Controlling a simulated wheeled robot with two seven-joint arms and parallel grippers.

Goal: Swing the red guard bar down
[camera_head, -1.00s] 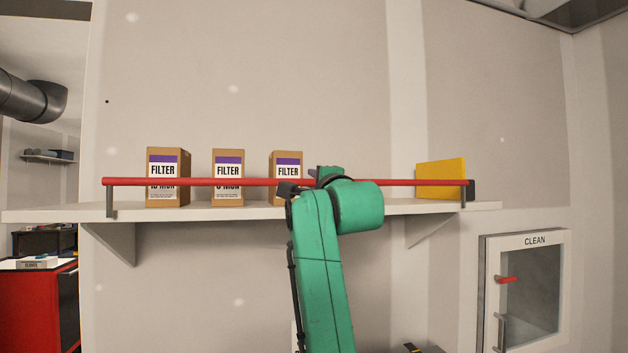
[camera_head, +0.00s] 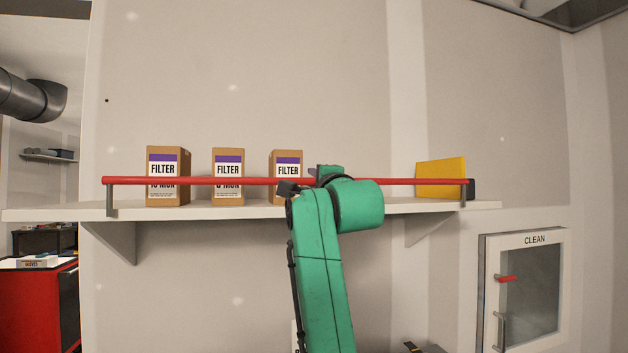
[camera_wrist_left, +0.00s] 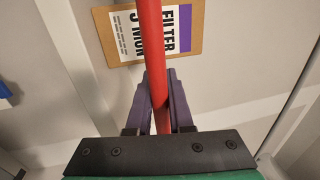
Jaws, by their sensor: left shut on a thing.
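The red guard bar (camera_head: 230,181) runs level along the front of the shelf, across the fronts of the filter boxes. Its right end meets a dark block (camera_head: 471,188) and its left end is at a grey upright bracket (camera_head: 110,201). I cannot tell whether it touches that bracket. My left gripper (camera_head: 318,180) is at the middle of the bar, mostly hidden by my green wrist. In the left wrist view, the fingers of my left gripper (camera_wrist_left: 160,76) are shut around the bar (camera_wrist_left: 151,40). My right gripper is not in view.
Three filter boxes (camera_head: 228,193) stand on the white shelf (camera_head: 250,212) behind the bar. A yellow block (camera_head: 441,178) stands at the shelf's right end. A cabinet marked CLEAN (camera_head: 530,290) is at lower right. The wall above the shelf is clear.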

